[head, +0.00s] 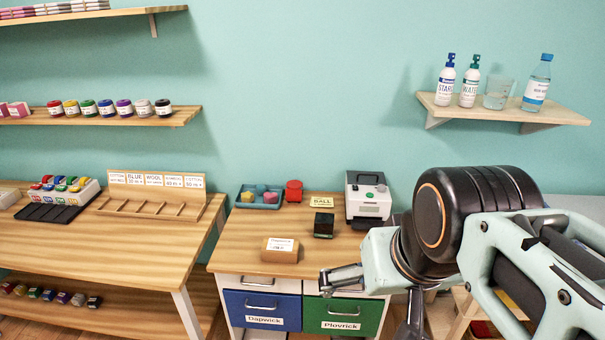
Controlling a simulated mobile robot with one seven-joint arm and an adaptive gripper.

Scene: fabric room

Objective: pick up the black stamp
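A small dark, nearly black block (323,225) stands on the wooden top of the small drawer desk (235,255), in the middle of the head view. It looks like the black stamp, but its details are too small to be sure. My gripper (366,308) is in front of the desk, below and to the right of the block in the picture. Its two fingers are spread apart, with nothing seen between them. The gripper is apart from the block. My arm covers the right part of the view.
Around the block are a labelled wooden holder (280,250), a "BALL" card (321,202), a red jar (293,191), a blue tray (244,204) and a grey machine (368,200). A longer table (60,245) stands left. Bare desktop lies left of the block.

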